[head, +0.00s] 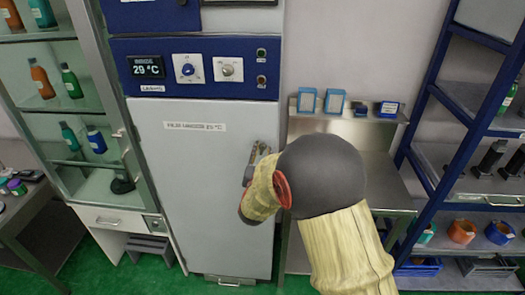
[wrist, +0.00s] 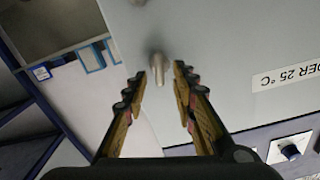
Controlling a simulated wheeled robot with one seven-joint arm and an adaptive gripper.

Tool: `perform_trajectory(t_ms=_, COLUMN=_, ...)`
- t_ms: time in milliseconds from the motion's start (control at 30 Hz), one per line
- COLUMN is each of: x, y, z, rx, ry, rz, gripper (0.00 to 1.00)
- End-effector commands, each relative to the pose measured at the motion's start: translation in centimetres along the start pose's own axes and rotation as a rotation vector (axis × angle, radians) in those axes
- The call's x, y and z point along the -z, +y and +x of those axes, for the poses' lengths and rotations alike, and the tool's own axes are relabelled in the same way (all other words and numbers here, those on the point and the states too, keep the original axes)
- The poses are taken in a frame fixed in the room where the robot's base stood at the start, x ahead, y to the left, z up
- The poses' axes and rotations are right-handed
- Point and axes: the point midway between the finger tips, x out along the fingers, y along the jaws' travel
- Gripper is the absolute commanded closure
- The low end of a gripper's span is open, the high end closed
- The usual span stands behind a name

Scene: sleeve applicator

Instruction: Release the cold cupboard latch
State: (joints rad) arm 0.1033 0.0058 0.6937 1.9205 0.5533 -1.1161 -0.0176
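The cold cupboard (head: 205,190) has a pale grey door below a blue control panel, and the door looks shut. Its metal latch (wrist: 157,66) shows in the wrist view as a short lever near the door's edge. My gripper (wrist: 160,76) is open, with its fingertips on either side of the latch in the picture. I cannot tell whether either finger touches it. In the head view my gripper (head: 256,162) is at the door's right edge, and my arm hides much of it and the latch area.
The panel's display (head: 148,66) reads 29 °C, beside two knobs. A glass-fronted cabinet (head: 95,120) with bottles stands on the left. A steel bench (head: 375,170) with blue boxes (head: 334,101) stands on the right, then a blue shelf rack (head: 455,120). Green floor shows in front.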

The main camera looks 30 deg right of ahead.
Motion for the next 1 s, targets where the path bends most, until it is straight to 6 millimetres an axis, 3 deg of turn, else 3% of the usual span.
perform_trajectory(t_ms=400, x=-0.01, y=-0.02, z=1.01, rx=0.001, ry=0.0, rz=0.0, gripper=0.73)
perform_trajectory(t_ms=867, x=0.0, y=-0.02, z=0.99, rx=0.001, ry=0.0, rz=0.0, gripper=0.99)
perform_trajectory(t_ms=1000, x=0.0, y=-0.02, z=0.99, rx=0.001, ry=0.0, rz=0.0, gripper=1.0)
